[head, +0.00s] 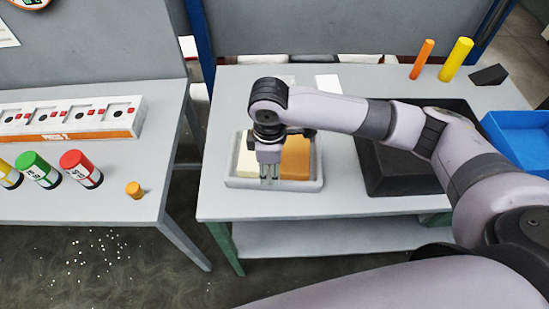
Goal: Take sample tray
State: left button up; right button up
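The sample tray (305,186) is a shallow light grey tray on the near left part of the middle table. It holds a cream foam block (247,160) and an orange foam block (295,157) side by side. My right gripper (270,180) points down over the front middle of the tray, between the two blocks in the picture. Its fingertips look close to the tray's front wall, but I cannot tell whether they touch it or how far apart they are. The gripper hides part of both blocks. My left gripper is not in view.
A black bin (385,180) stands right of the tray, partly behind my arm, with a blue bin (520,140) farther right. Orange (422,59) and yellow (456,60) cylinders stand at the back. The left table (100,205) holds a labelled press panel (70,118) and several coloured canisters.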

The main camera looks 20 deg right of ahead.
notch_tip(320, 180, down, 6)
jog(key=shift+p, duration=0.45)
jog(key=shift+c, duration=0.2)
grip_shut()
